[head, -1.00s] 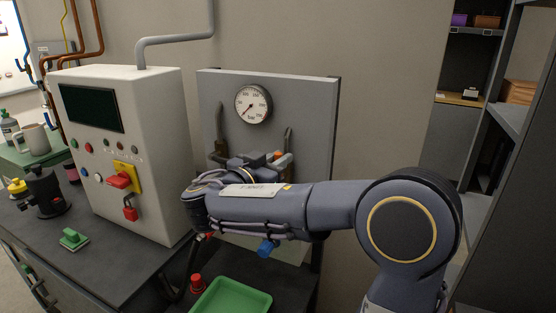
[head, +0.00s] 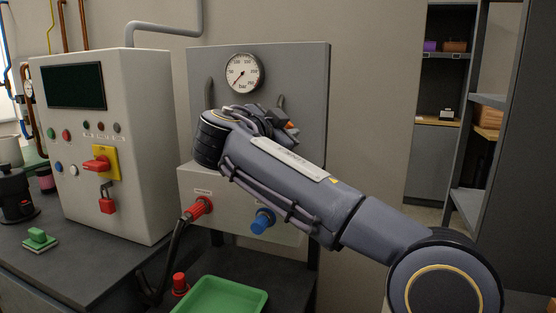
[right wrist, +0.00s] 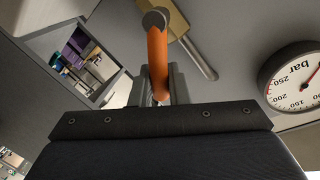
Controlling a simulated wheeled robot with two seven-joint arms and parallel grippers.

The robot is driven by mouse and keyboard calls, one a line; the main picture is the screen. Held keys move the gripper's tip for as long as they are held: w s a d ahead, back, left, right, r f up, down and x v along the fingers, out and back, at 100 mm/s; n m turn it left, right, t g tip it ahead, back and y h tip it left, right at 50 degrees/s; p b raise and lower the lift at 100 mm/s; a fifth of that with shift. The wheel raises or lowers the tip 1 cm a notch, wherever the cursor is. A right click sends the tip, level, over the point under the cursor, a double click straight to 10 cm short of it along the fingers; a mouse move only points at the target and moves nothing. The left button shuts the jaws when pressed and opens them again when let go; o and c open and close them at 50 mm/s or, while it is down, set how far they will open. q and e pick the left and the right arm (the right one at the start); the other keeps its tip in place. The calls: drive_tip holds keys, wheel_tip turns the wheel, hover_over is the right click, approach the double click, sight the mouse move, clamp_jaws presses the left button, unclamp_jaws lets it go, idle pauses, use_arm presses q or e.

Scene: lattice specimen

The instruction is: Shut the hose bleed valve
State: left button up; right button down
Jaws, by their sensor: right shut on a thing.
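An orange valve lever (head: 291,126) shows at the grey upright panel (head: 311,72), partly hidden by my right wrist. In the right wrist view the lever (right wrist: 157,62) stands between the fingers of my right gripper (right wrist: 158,88), which is shut on it. The gripper (head: 284,122) is mostly hidden by my arm in the head view. A brass-coloured body (right wrist: 173,14) with a grey pipe shows behind the lever. I cannot read which valve this is. My left gripper is not in view.
A round bar gauge (head: 242,73) sits above; its needle points to the lower left. Below are a red hose coupling (head: 200,207) and a blue one (head: 263,221). A white control cabinet (head: 135,140) stands left, a green tray (head: 222,296) in front.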

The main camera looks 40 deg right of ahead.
drive_tip(key=f+m+b, duration=0.1)
drive_tip(key=m+b, duration=0.1)
drive_tip(key=b, duration=0.1)
drive_tip(key=s+f+m+t+y+b, duration=0.1)
drive_tip(key=m+b, duration=0.1)
drive_tip(key=b, duration=0.2)
drive_tip(key=s+d+f+m+b, duration=0.1)
drive_tip(key=m+b, duration=0.1)
drive_tip(key=b, duration=0.2)
drive_tip(key=shift+f+m, duration=0.4)
drive_tip(key=shift+f+m+t+y+b, duration=0.25)
drive_tip(key=shift+m+b, duration=0.35)
drive_tip(key=shift+b, duration=0.25)
drive_tip(key=shift+f+m+t+y+b, duration=0.15)
drive_tip(key=shift+m+t+b, duration=0.1)
drive_tip(key=shift+m+b, duration=0.45)
drive_tip(key=c, duration=1.5)
unclamp_jaws()
drive_tip(key=shift+v, duration=3.95)
